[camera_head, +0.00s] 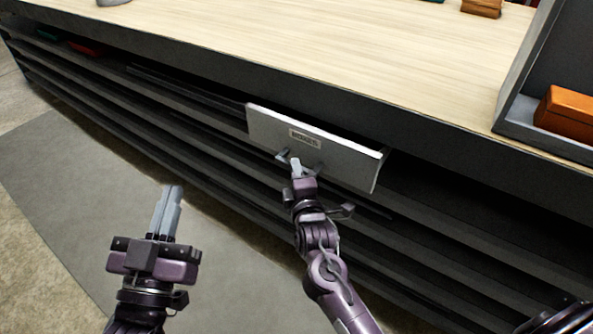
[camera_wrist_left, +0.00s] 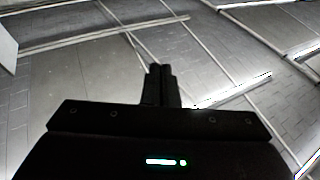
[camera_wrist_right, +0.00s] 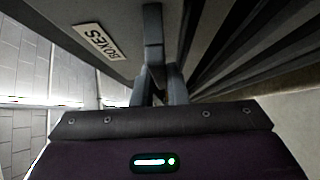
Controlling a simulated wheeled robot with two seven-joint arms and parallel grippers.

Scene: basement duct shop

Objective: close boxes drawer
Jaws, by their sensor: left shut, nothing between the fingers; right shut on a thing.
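The boxes drawer (camera_head: 345,165) is a light grey drawer under the wooden worktop. Its front stands out from the dark cabinet below the worktop edge, with a gap behind it. Its label (camera_head: 305,139) reads BOXES and also shows in the right wrist view (camera_wrist_right: 96,41). My right gripper (camera_head: 296,166) is at the drawer's handle (camera_head: 283,155), below the label, shut on it; the fingers partly hide the handle. My left gripper (camera_head: 171,195) is shut and empty, over the floor to the left of the drawer, touching nothing.
The worktop (camera_head: 250,50) runs above the drawer. An orange box (camera_head: 569,112) sits in a grey tray (camera_head: 530,128) at the right. Dark open shelves (camera_head: 160,115) lie below the worktop. The floor mat (camera_head: 60,190) at the left is clear.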

